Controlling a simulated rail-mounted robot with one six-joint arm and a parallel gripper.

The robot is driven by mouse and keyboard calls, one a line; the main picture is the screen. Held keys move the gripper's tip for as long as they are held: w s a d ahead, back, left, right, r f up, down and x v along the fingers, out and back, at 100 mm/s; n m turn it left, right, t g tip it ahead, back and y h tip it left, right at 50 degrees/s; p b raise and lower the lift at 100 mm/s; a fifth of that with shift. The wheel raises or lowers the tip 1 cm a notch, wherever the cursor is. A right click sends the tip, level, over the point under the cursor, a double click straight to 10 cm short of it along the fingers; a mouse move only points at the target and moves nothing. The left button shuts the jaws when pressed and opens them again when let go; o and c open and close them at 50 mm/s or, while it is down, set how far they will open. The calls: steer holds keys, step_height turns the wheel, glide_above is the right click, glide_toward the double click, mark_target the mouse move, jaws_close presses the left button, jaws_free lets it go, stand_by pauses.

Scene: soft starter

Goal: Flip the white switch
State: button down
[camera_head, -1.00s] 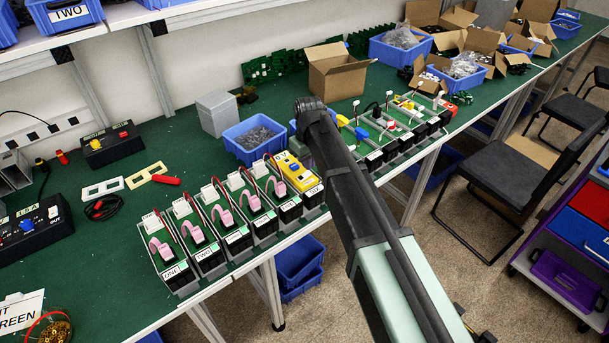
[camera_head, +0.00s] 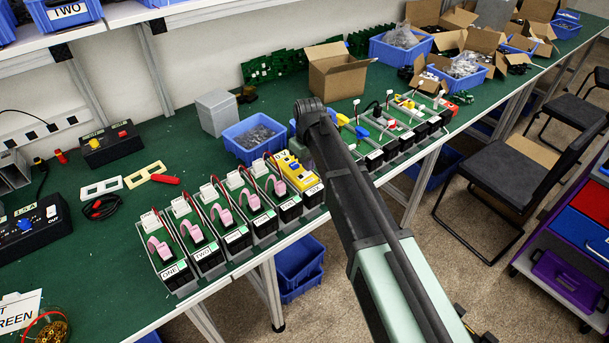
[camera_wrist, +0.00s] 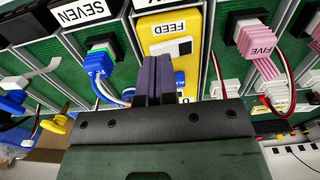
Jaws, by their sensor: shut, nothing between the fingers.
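The yellow module (camera_head: 296,171), labelled FEED in the wrist view (camera_wrist: 152,35), stands in the front row of modules. It carries a white plate (camera_wrist: 163,47) with a small dark detail at its right end. I cannot tell clearly whether this plate holds the white switch. My gripper (camera_wrist: 156,62) has dark purple fingers pressed together with nothing between them. In the wrist view the fingertips overlap the lower part of the yellow module, just below the plate. Contact cannot be told. The fingers hide part of the module and a blue part behind them. In the head view my arm hides the gripper.
Module FIVE (camera_wrist: 254,40), with a pink ribbon, is right of the yellow module in the wrist view. Module SEVEN (camera_wrist: 95,45), with a blue connector, is left. Red and blue wires run close by. A blue bin (camera_head: 255,138) stands behind the row.

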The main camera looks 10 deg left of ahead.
steer(key=shift+f+b, duration=0.75)
steer(key=shift+f, duration=0.05)
step_height(320, 180, up, 7)
steer(key=p, duration=0.7)
steer(key=shift+r, duration=0.15)
